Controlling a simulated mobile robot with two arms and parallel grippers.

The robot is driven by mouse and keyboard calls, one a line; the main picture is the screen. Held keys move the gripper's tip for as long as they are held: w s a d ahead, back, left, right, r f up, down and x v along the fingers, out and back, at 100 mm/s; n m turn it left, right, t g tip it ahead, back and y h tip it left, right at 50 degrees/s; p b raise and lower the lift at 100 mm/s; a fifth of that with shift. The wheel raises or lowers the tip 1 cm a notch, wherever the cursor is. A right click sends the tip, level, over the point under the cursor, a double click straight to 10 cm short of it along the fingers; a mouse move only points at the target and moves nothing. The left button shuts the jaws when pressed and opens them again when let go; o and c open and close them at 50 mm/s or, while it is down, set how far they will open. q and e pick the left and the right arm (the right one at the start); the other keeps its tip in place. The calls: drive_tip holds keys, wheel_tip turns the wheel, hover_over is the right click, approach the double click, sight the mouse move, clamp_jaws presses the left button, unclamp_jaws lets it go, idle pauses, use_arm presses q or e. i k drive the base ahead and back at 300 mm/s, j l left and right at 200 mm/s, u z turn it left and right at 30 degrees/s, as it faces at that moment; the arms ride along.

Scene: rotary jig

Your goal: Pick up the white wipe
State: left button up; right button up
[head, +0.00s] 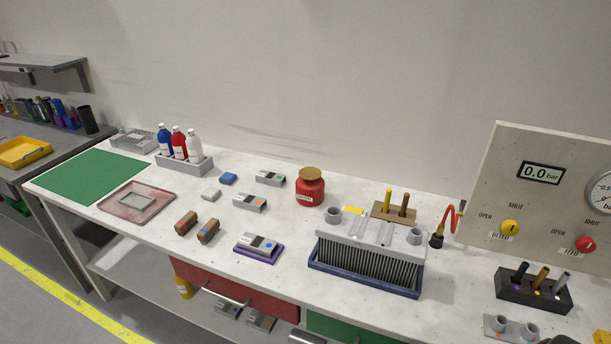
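Nothing covers the whitish block. Neither of my grippers can be made out in this view.
A red jar (310,187) and a finned grey unit (369,254) stand right. A green mat (88,175) lies left.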

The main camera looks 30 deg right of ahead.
sight(211, 193)
drive_tip(key=i+j+z, duration=0.25)
drive_tip(key=z, duration=0.2)
drive_tip(key=i+j+z, duration=0.2)
drive_tip(key=z, duration=0.25)
drive_tip(key=j, duration=0.1)
